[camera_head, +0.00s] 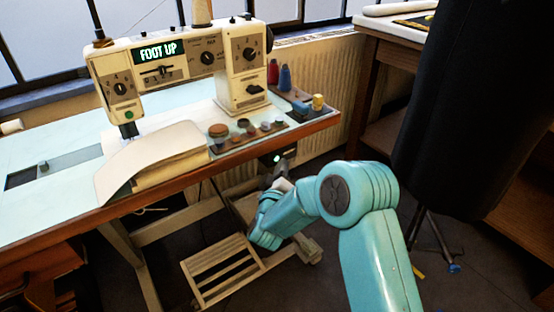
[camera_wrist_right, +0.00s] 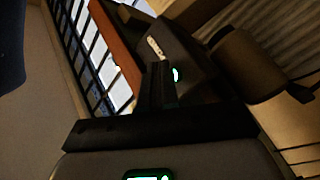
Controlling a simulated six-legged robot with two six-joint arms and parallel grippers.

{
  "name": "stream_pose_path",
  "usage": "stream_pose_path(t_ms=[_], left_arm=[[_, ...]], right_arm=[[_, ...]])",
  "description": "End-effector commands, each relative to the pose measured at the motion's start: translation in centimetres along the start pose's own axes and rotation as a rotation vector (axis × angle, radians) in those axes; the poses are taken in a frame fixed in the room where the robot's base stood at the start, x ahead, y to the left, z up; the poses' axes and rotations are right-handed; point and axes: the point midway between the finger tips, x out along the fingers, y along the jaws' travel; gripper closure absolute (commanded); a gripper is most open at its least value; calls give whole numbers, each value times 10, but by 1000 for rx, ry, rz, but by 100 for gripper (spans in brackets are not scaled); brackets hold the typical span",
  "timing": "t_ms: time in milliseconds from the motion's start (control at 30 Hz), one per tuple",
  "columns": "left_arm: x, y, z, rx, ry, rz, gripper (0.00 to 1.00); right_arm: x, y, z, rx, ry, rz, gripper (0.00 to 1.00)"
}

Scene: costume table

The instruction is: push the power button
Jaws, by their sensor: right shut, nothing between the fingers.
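A dark switch box (camera_head: 270,158) is mounted under the front edge of the sewing table, with a small lit green-white button (camera_head: 277,158) on it. In the right wrist view the lit button (camera_wrist_right: 176,74) glows just right of my fingertips, on the dark box (camera_wrist_right: 186,50). My right gripper (camera_head: 279,172) is shut and empty, its tips close below the button in the head view. I cannot tell whether they touch it. The fingers (camera_wrist_right: 160,70) cover part of the box in the wrist view. My left gripper is not in view.
The sewing machine (camera_head: 180,62) displays "FOOT UP" and stands on the table (camera_head: 60,205) with folded cloth (camera_head: 150,160) and spools. A slatted pedal (camera_head: 220,270) is below. A black dress form (camera_head: 465,110) stands at the right.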

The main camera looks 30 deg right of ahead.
Motion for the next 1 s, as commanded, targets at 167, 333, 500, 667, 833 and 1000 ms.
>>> stream_pose_path(t_ms=[167, 333, 500, 667, 833, 1000], left_arm=[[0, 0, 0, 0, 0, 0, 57], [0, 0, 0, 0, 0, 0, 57], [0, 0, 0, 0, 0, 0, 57], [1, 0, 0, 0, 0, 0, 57], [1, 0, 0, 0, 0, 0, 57], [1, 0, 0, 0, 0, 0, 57]], right_arm=[[0, 0, 0, 0, 0, 0, 100], [0, 0, 0, 0, 0, 0, 100], [2, -1, -2, 0, 0, 1, 100], [3, -2, -2, -1, 0, 0, 100], [4, -4, -3, -1, 0, 0, 100], [6, -4, -5, -1, 0, 0, 100]])
